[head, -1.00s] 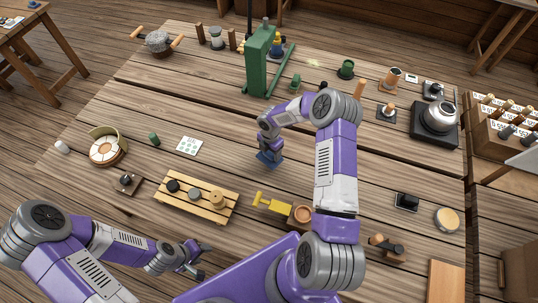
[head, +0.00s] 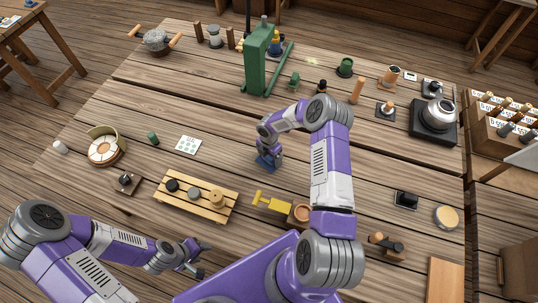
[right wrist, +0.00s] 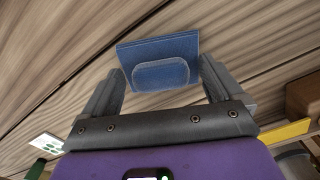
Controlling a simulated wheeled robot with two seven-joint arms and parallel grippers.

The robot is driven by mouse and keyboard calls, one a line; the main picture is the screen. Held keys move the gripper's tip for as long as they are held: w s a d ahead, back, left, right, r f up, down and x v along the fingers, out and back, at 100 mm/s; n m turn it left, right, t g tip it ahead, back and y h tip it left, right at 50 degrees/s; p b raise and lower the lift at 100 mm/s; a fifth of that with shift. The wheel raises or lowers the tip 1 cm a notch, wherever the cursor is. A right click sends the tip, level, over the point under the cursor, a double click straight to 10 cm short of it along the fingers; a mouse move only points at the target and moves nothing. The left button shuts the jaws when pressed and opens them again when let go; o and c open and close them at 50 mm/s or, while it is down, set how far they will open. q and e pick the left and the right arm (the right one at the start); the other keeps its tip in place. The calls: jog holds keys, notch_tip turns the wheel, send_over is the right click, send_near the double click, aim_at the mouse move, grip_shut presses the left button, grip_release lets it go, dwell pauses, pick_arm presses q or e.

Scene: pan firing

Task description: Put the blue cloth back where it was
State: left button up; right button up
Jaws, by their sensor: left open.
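The blue cloth (head: 267,165) lies on the middle of the wooden table, mostly hidden under my right gripper (head: 269,159) in the head view. In the right wrist view the blue cloth (right wrist: 158,50) shows as a flat blue square with a paler rounded patch. The fingers of my right gripper (right wrist: 161,82) stand apart on either side of this patch, with small gaps, so it looks open. Whether the fingertips touch the cloth cannot be told. My left gripper (head: 197,262) is open and empty near the front edge of the table.
A green press (head: 258,62) stands behind. A dotted white card (head: 188,145) lies left. Bare table surrounds the cloth.

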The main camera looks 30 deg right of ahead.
jog(key=shift+r, duration=0.1)
notch_tip(320, 180, up, 12)
dwell(0.6)
jog(key=shift+r, duration=0.1)
dwell(0.3)
